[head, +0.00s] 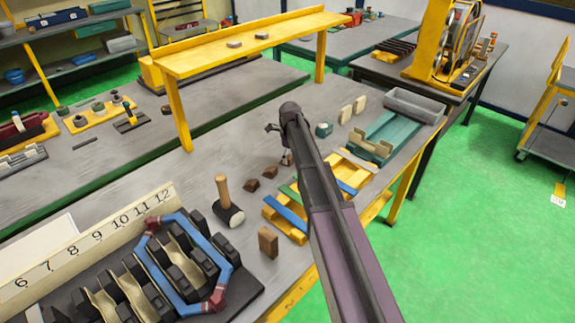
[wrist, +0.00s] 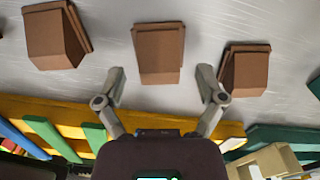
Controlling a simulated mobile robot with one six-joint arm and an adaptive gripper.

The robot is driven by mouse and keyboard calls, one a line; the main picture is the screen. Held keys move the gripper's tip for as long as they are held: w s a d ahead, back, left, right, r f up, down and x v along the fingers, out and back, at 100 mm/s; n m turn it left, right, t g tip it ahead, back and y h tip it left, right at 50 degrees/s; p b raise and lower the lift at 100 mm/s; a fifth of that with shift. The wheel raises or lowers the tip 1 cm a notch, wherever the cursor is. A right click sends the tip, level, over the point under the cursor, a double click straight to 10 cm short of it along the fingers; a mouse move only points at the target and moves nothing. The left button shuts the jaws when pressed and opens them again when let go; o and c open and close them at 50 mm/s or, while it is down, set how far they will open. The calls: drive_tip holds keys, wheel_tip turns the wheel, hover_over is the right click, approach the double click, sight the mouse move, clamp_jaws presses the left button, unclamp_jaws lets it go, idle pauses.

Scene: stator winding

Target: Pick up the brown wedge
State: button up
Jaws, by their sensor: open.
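Three brown wedges lie in a row on the grey table. In the wrist view they are the left wedge (wrist: 55,36), the middle wedge (wrist: 158,50) and the right wedge (wrist: 246,70). In the head view two show clearly, a near wedge (head: 252,186) and one behind it (head: 270,172); another (head: 288,159) is partly hidden by my arm. My gripper (wrist: 160,74) is open and empty. Its fingers are spread in line with the middle wedge, one toward each side of it. I cannot tell the remaining height. In the head view my gripper (head: 279,145) hangs over the table.
A yellow rack (wrist: 75,112) with blue and green strips lies beside the wedges. A mallet (head: 228,203) and a brown block (head: 268,242) stand nearer the stator fixture (head: 160,265). Pale blocks (head: 346,114) and a grey bin (head: 414,104) stand farther back. A yellow raised shelf (head: 240,48) spans the table.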

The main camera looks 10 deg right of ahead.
drive_tip(key=shift+f, duration=0.35)
idle(0.4)
clamp_jaws()
